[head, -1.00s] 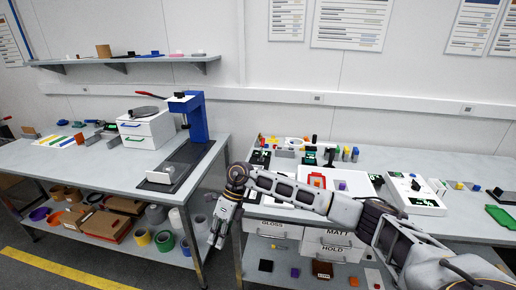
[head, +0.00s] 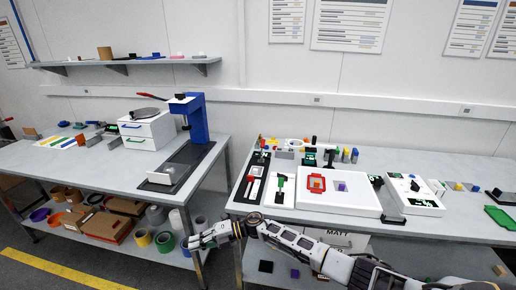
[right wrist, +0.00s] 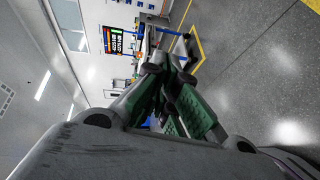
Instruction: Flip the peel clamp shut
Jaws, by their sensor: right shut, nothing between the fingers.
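A blue stand (head: 197,117) with a red lever (head: 153,94) at its top stands on the left table. A dark base plate (head: 190,160) runs forward from it, with a small white block (head: 160,178) at its front end. I cannot tell which of these parts is the peel clamp, or whether it is open or shut. My right gripper (head: 195,241) is shut and empty, low in front of the gap between the tables, apart from the stand. Its green-padded fingers show in the right wrist view (right wrist: 172,103). My left gripper is not in view.
A white drawer unit (head: 146,130) stands left of the blue stand. The right table (head: 440,230) holds a white tray (head: 355,204), a red frame (head: 316,183) and several small items. Rolls and boxes fill the left table's lower shelf. The left table's front middle is clear.

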